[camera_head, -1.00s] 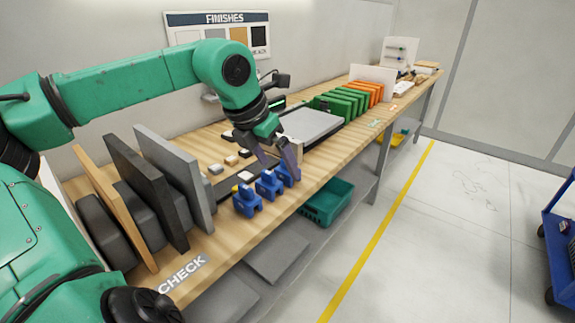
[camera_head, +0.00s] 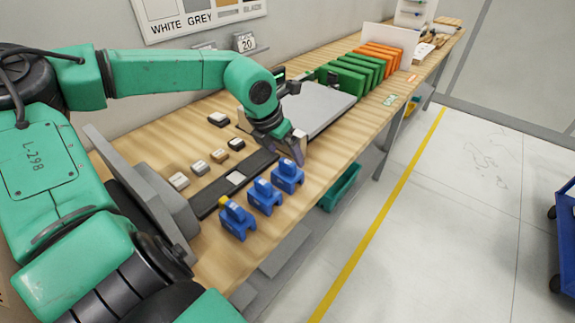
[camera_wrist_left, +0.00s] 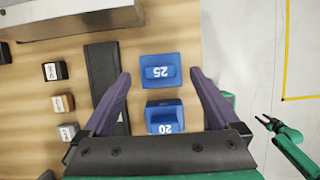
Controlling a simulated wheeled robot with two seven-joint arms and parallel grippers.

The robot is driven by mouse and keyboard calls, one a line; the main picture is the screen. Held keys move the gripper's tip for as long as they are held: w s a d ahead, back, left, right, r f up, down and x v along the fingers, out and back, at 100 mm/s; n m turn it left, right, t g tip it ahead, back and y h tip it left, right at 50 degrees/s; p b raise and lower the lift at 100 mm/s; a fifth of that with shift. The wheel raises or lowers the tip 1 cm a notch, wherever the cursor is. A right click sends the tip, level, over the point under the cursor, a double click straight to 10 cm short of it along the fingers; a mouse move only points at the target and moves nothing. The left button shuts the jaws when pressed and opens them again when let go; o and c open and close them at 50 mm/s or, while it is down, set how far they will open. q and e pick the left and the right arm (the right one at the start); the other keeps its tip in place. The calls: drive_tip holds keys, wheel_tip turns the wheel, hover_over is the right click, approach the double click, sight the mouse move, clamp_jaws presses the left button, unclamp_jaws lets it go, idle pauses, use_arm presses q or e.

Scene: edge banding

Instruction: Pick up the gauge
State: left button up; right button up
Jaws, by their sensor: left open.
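Three blue gauge blocks stand in a row near the table's front edge: a near one (camera_head: 238,221), a middle one (camera_head: 264,197) and a far one (camera_head: 287,177). In the left wrist view, two are labelled, 25 (camera_wrist_left: 160,72) and 20 (camera_wrist_left: 165,118); the third is hidden. My left gripper (camera_head: 291,149) is open and empty beside the far block. In the wrist view its fingertips (camera_wrist_left: 160,76) lie on either side of the 25 block, not visibly gripping it. My right gripper (camera_wrist_left: 264,119) shows small at the right, fingers apart, clear of the table.
A dark strip (camera_head: 213,196) runs beside the blue blocks, with several small labelled blocks (camera_head: 200,168) behind. A grey plate (camera_head: 322,105) and green boards (camera_head: 355,77) stand farther along. A grey upright board (camera_head: 125,175) is near left.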

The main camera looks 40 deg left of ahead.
sight(288, 162)
use_arm(q)
drive_tip(key=x, duration=0.2)
drive_tip(key=p+x, duration=0.1)
drive_tip(key=x, duration=0.1)
drive_tip(key=shift+s, duration=0.3)
drive_tip(key=shift+w+f, duration=0.25)
drive_tip(key=shift+f, duration=0.15)
clamp_jaws()
use_arm(e)
drive_tip(key=shift+w+a+r, duration=0.5)
drive_tip(key=shift+w+r, duration=0.05)
drive_tip(key=shift+r, duration=0.1)
use_arm(q)
drive_tip(key=shift+r, duration=0.15)
wheel_tip(288, 162, up, 20)
drive_tip(key=b, duration=0.2)
use_arm(e)
drive_tip(key=shift+f, duration=0.95)
